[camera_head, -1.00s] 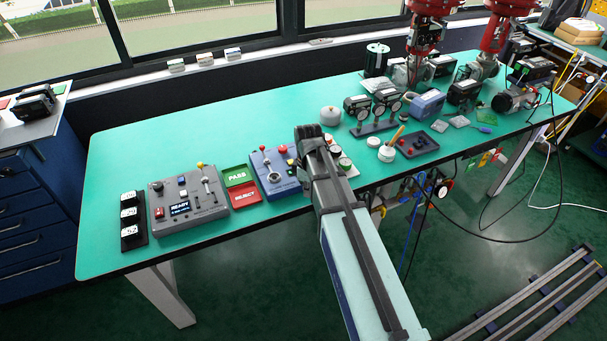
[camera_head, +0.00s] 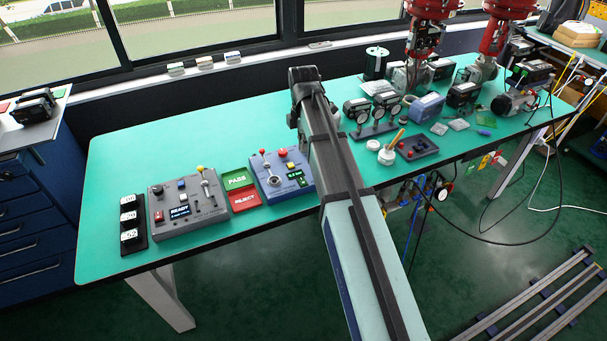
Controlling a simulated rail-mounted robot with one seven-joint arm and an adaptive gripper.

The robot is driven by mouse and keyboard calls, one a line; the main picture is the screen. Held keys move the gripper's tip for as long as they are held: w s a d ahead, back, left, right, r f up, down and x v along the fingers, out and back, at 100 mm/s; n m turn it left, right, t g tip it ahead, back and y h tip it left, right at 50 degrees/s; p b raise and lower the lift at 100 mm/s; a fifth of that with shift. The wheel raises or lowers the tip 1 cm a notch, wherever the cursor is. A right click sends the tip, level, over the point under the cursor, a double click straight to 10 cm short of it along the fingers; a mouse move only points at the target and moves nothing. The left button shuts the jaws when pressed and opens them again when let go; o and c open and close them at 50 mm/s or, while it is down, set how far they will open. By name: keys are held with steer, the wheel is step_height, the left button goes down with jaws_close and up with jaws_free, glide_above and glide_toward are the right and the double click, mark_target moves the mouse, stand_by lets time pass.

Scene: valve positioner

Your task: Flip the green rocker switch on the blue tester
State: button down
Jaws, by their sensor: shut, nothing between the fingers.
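The blue tester (camera_head: 267,187) sits on the green bench top, left of my arm. It carries a red-tipped lever, a red button, a yellow part and a small dark display with green marks. A small green spot (camera_head: 291,165) shows on its right half; it is too small to tell whether this is the rocker switch or how it is tilted. My arm rises from the bottom edge and bends above the bench just right of the tester. My gripper is hidden behind the arm, so its fingers and any contact cannot be seen.
Left of the tester lie the green PASS plate (camera_head: 237,180) and red REJECT plate (camera_head: 243,201). Further left are a grey control box (camera_head: 188,204) and a black block with white labels (camera_head: 131,220). Gauges and a blue box crowd the right. The back left bench is clear.

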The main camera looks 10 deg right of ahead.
mark_target(303, 182)
steer(key=shift+f, duration=0.1)
step_height(303, 182, down, 14)
steer(key=p, duration=0.4)
stand_by(0.3)
